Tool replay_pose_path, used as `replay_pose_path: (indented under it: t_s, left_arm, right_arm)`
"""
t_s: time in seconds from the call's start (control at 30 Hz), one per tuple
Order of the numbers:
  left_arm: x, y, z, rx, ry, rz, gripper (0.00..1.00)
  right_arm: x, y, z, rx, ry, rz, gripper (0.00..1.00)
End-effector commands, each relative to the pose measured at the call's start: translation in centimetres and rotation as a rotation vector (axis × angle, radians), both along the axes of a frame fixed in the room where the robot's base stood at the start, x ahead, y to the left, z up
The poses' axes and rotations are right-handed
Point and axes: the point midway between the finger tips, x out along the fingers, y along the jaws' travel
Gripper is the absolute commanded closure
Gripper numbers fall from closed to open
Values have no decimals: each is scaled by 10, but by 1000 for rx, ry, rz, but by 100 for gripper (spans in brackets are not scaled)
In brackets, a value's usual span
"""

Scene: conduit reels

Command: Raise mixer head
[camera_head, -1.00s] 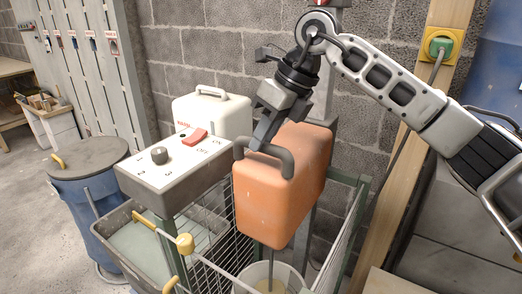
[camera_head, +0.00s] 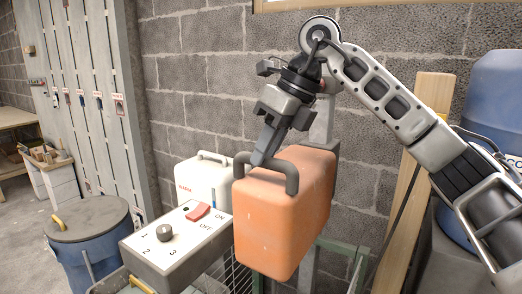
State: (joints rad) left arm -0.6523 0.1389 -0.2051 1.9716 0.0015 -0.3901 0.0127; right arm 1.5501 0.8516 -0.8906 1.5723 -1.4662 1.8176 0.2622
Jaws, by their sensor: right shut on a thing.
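The orange mixer head (camera_head: 285,215) is a rounded box with a dark grey handle (camera_head: 292,178) on its front top. It hangs upright in the middle of the view, beside the control box and above the green frame. My right gripper (camera_head: 263,155) reaches down from above and is shut on the handle. The fingertips are partly hidden by the handle. The mixer's shaft and the bucket below are out of view. My left gripper is not in view.
A control box (camera_head: 150,258) with a black knob (camera_head: 164,233) and a red switch (camera_head: 198,212) stands left of the head. Behind it is a white canister (camera_head: 203,182). A blue lidded barrel (camera_head: 85,265) stands at left. A grey block wall (camera_head: 215,110) is close behind.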

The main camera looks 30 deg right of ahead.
Motion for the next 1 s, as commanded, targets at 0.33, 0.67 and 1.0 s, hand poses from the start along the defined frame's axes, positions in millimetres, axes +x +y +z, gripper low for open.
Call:
replay_pose_path:
  t_s: [0.33, 0.67, 1.0]
  left_arm:
    - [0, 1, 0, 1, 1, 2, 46]
    - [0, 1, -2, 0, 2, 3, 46]
    - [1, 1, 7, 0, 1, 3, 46]
  right_arm:
    - [2, 0, 6, 5, -14, -4, 59]
    - [-3, -7, 22, 5, -13, -4, 59]
    - [-23, -36, 100, 4, -17, -7, 59]
